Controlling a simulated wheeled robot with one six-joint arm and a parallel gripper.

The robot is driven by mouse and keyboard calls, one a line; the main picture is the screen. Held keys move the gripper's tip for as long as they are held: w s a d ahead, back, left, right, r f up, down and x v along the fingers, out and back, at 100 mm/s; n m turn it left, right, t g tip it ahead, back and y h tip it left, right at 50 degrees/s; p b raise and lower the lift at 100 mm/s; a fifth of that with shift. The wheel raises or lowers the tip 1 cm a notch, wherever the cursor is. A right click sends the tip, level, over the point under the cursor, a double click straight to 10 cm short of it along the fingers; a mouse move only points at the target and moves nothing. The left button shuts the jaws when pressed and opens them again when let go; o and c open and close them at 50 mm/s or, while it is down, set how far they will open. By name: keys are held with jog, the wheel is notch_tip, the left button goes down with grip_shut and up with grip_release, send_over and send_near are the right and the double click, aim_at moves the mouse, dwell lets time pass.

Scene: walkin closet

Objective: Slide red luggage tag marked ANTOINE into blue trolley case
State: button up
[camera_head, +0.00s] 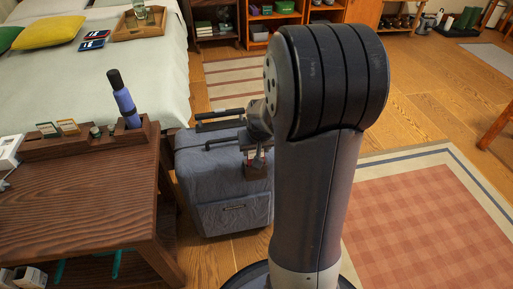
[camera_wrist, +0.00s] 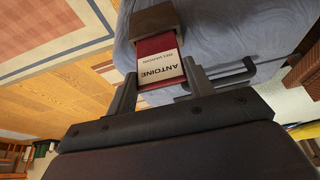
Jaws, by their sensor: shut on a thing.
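The blue trolley case (camera_head: 215,185) stands upright on the floor between the wooden table and my arm. It also fills the top of the wrist view (camera_wrist: 225,35). A brown holder (camera_wrist: 155,20) is on the case, and it shows in the head view too (camera_head: 256,173). The red luggage tag (camera_wrist: 155,47) has a white label reading ANTOINE. My gripper (camera_wrist: 159,82) is shut on the tag, one finger at each side. The tag's far end meets the holder's edge; how deep it sits inside, I cannot tell. In the head view my arm partly hides the case's right side.
A dark wooden table (camera_head: 75,190) with a blue bottle (camera_head: 124,100) stands close left of the case. A bed (camera_head: 100,75) lies behind it. The case's dark handle (camera_head: 222,120) rises near my gripper. A checked rug (camera_head: 430,225) and open wooden floor lie to the right.

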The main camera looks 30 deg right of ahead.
jog(key=shift+f+b, duration=1.35)
jog(key=shift+f, duration=0.45)
jog(key=o, duration=1.2)
jog(key=shift+o, duration=0.7)
jog(key=o, duration=0.3)
notch_tip(320, 180, up, 8)
jog(key=p, duration=0.6)
jog(key=shift+p, duration=0.3)
